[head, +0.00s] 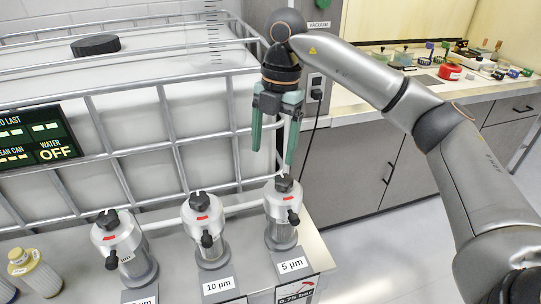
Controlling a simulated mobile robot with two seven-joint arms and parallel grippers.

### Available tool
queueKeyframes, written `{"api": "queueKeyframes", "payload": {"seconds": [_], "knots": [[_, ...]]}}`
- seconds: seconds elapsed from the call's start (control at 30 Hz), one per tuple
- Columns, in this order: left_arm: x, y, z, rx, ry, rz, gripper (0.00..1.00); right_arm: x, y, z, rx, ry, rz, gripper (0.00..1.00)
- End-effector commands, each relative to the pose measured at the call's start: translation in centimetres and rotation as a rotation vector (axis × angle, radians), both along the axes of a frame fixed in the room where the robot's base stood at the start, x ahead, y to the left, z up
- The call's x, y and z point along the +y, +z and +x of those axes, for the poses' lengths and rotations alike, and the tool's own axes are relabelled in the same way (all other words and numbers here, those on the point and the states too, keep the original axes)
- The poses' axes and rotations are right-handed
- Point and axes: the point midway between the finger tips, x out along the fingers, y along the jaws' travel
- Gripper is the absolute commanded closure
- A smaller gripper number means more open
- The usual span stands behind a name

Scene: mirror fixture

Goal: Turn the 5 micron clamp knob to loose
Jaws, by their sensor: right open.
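The 5 micron filter housing (281,235) stands at the right end of a row on the bench, behind a "5 µm" label (292,265). It has a black knob on top (284,183), a red mark on its silver cap, and a second black knob (293,217) on its front side. I cannot tell which of these is the clamp knob or how it is set. My right gripper (273,155) points down with its green fingers apart and empty. It appears just above the top knob in the picture, seemingly not touching it. My left gripper is not in view.
The similar 10 µm housing (205,230) and another housing (120,245) stand to the left. A white caged tank (120,140) is behind them. A display (40,138) reads water OFF. A cable hangs behind my gripper. A cluttered counter (360,131) is at the right.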

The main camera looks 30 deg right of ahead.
Motion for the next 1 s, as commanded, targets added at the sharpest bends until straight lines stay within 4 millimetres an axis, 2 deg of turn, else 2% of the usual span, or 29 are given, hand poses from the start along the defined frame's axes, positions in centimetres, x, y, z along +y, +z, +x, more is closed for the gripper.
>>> {"api": "queueKeyframes", "payload": {"seconds": [0.03,0.1,0.17,0.27,0.67,0.8,1.0], "knots": [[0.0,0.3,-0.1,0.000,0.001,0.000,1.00,-1.5,1.4,0.0,-0.007,-0.050,-0.046,0.20],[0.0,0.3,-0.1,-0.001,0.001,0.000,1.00,-2.8,2.3,-0.1,-0.007,-0.096,-0.089,0.20],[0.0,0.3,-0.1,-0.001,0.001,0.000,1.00,-3.4,2.5,-0.1,-0.009,-0.117,-0.109,0.20],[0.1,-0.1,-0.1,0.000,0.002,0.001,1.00,-3.6,1.9,-0.2,-0.005,-0.127,-0.116,0.20],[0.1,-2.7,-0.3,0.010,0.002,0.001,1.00,-3.4,-5.3,-0.3,-0.004,-0.119,-0.112,0.20],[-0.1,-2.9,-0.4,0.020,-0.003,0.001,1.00,-3.5,-7.5,-0.3,-0.004,-0.121,-0.112,0.20],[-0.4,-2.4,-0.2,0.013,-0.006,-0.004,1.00,-3.5,-9.4,-0.2,-0.007,-0.122,-0.112,0.20]]}}
